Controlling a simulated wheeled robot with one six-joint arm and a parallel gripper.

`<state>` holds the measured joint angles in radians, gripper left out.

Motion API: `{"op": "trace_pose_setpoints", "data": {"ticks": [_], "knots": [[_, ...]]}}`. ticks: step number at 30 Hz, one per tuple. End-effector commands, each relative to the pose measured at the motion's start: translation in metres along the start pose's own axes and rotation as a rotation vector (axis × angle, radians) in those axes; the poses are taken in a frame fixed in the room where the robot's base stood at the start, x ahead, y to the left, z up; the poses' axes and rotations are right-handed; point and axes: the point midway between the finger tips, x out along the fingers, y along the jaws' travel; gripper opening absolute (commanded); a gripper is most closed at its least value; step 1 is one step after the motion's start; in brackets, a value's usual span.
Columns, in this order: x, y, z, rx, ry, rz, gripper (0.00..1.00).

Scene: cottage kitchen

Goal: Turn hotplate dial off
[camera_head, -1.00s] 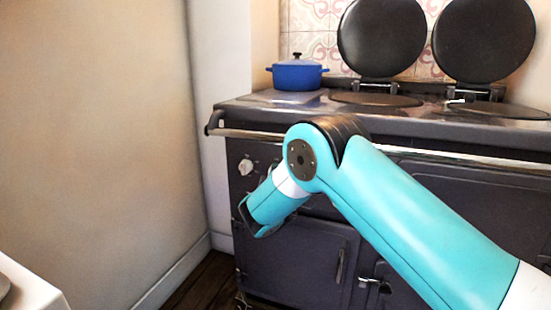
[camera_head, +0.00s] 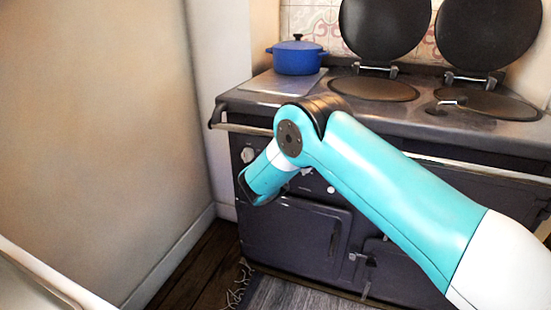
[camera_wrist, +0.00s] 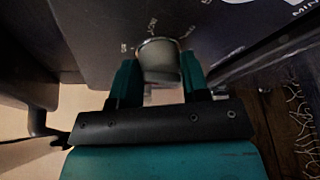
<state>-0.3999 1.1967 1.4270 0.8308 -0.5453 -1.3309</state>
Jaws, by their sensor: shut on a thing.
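A pale round dial (camera_wrist: 160,62) with small white marks around it sits on the dark stove front in the wrist view. My gripper (camera_wrist: 158,80) is shut on this dial, one finger on each side. The marks are too blurred to read surely. In the head view my arm hides the gripper's fingertips and the dial between them. Another pale dial (camera_head: 247,155) shows at the left of the stove's front panel, above my wrist, and a small pale knob (camera_head: 331,190) shows right of my forearm.
The dark stove (camera_head: 300,235) has a front rail (camera_head: 245,128) and two raised round lids (camera_head: 385,28). A blue pot (camera_head: 297,58) stands at its back left. A wall is on the left. A fringed rug (camera_head: 285,290) lies below.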

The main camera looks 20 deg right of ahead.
Motion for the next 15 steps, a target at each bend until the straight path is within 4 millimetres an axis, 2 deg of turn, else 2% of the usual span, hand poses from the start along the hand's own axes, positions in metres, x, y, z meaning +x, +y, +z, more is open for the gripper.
{"op": "trace_pose_setpoints", "data": {"ticks": [15], "knots": [[0.0002, 0.0023, -0.0010, -0.062, -0.002, -0.023, 0.18]]}}
